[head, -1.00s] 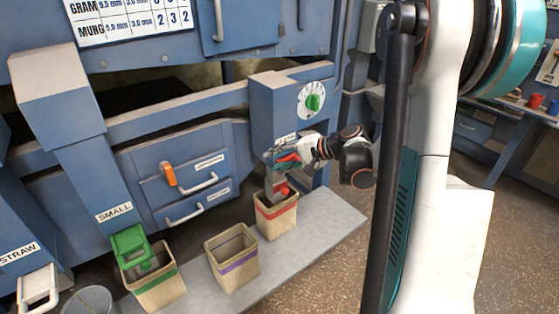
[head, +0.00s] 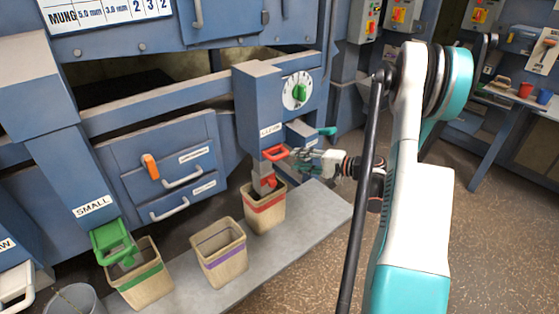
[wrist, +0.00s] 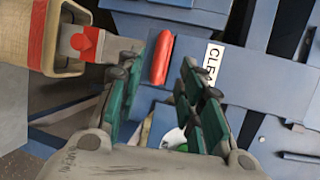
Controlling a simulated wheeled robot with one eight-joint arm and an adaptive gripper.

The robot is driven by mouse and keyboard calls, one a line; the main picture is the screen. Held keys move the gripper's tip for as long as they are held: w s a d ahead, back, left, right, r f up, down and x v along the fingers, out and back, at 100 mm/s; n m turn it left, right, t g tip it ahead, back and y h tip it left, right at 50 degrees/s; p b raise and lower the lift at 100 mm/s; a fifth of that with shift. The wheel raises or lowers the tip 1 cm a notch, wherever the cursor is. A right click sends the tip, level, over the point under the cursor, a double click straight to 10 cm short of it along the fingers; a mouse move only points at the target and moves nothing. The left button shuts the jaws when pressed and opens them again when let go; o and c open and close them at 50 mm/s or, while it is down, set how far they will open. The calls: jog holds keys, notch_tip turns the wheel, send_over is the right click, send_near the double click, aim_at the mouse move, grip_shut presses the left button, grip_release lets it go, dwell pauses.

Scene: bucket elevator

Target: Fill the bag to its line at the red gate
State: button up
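The red gate is a red handle (head: 276,152) on the blue chute labelled CLEAN, above a grey spout with a red tip (head: 268,181). The bag with the red band (head: 265,212) stands upright under that spout; its fill level and inner line cannot be made out. My gripper (head: 294,157) is just right of the red handle in the head view. In the wrist view, my gripper (wrist: 162,75) has its teal-padded fingers apart, with the red handle (wrist: 162,57) showing between them, apparently untouched. The bag's red stripe (wrist: 37,35) shows at upper left there.
A purple-banded bag (head: 219,255) and a green-banded bag (head: 143,280) stand on the same grey slab (head: 310,215). The green SMALL gate (head: 112,240) is at left. A dial with a green knob (head: 300,93) is above the red gate. Open floor lies at right.

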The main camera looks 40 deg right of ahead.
aim_at(280, 157)
jog(key=b+x, duration=0.2)
jog(key=x, duration=0.6)
jog(key=shift+w+a, duration=0.1)
